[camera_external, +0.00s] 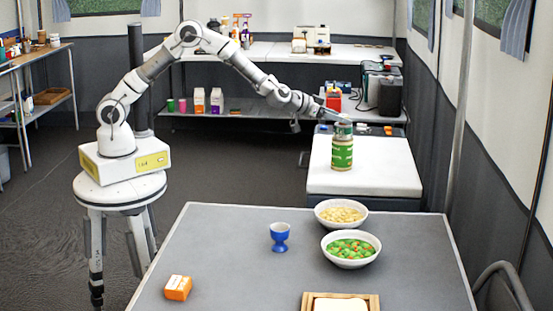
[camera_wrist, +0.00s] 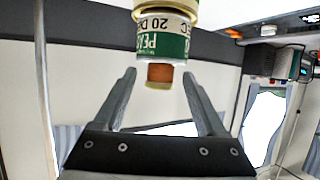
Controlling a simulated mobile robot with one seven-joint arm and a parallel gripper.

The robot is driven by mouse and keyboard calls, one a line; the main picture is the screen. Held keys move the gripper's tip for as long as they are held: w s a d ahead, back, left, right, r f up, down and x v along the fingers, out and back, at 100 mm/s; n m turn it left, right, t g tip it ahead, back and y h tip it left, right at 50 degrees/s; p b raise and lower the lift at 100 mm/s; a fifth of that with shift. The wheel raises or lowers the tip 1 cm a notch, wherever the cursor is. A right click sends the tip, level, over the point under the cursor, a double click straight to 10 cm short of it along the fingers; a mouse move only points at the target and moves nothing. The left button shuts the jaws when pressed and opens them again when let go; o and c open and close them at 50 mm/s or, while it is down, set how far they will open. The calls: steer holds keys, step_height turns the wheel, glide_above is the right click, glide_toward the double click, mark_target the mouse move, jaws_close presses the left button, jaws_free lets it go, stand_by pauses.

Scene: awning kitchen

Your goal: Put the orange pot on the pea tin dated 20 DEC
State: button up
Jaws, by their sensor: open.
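The pea tin (camera_wrist: 166,38) reads PEAS and 20 DEC, upside down in the wrist view. It looks to be the upper tin (camera_external: 343,131) of a stack in the external view, above a larger green tin (camera_external: 342,154). The small orange pot (camera_wrist: 159,74) shows at the tin's lid end in the wrist view, seemingly standing on the lid. I cannot make it out in the external view. My gripper (camera_wrist: 159,76) is open, its fingers either side of the pot with gaps. In the external view my gripper (camera_external: 326,116) is at the stack's top.
The stack stands on a white-topped bench (camera_external: 385,170). The grey table (camera_external: 225,235) in front holds a blue egg cup (camera_external: 280,237), two bowls, an orange box (camera_external: 178,288) and a wooden tray (camera_external: 375,300). Shelves (camera_external: 265,52) and dark machines (camera_external: 385,90) stand behind.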

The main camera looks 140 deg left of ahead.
steer(key=shift+r, duration=0.35)
steer(key=p+v, duration=0.1)
steer(key=v, duration=1.1)
steer(key=shift+f, duration=0.1)
steer(key=w+d+r+m+t+h, duration=0.2)
steer(key=w+d+r, duration=0.15)
steer(key=d, duration=0.55)
steer(key=w+d+r+m+t+h, duration=0.2)
steer(key=w+d+r, duration=0.15)
steer(key=d, duration=0.45)
steer(key=d+r+m+h, duration=0.3)
steer(key=d+m+h, duration=0.15)
steer(key=d, duration=1.25)
steer(key=s+d+m+g+h, duration=0.1)
steer(key=s+d+m+h, duration=0.2)
steer(key=s+d, duration=0.75)
steer(key=s+d+f+m+g, duration=0.1)
steer(key=s+d, duration=0.2)
steer(key=s, duration=0.2)
steer(key=s+d+f+m+g+h, duration=0.1)
steer(key=s+d, duration=0.3)
steer(key=s, duration=0.2)
steer(key=shift+s+f+g, duration=0.25)
steer(key=shift+s+g, duration=0.05)
steer(key=shift+g, duration=0.1)
